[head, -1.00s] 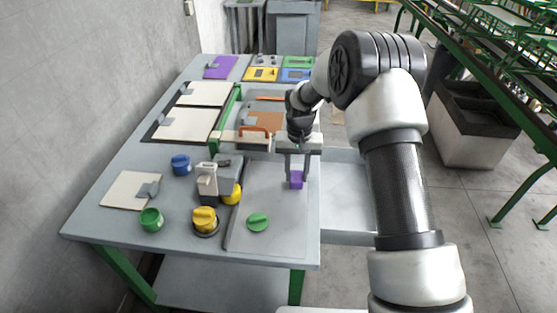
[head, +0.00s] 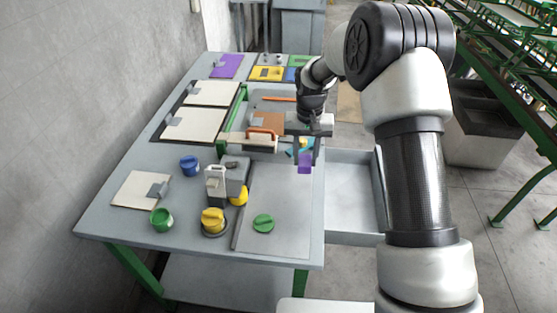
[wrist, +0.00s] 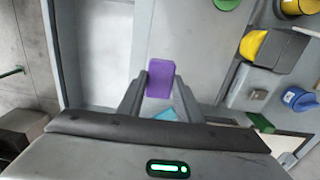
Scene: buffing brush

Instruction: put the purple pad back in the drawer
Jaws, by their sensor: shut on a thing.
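My gripper (head: 305,162) is shut on the purple pad (head: 305,167), a small block held upright between the two fingertips. The wrist view also shows the pad (wrist: 160,79) between the fingers. The pad is over the grey tabletop near its right edge; its exact height is hard to tell. The drawer (head: 354,200) stands pulled out at the table's right side, with a pale, empty-looking interior where visible. My arm hides part of its right side. In the wrist view the drawer (wrist: 106,50) is left of the pad.
A tray with an orange-handled tool (head: 262,134) lies behind. A blue piece (wrist: 165,115) is near my fingers. A purple panel (head: 226,66) is far back.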

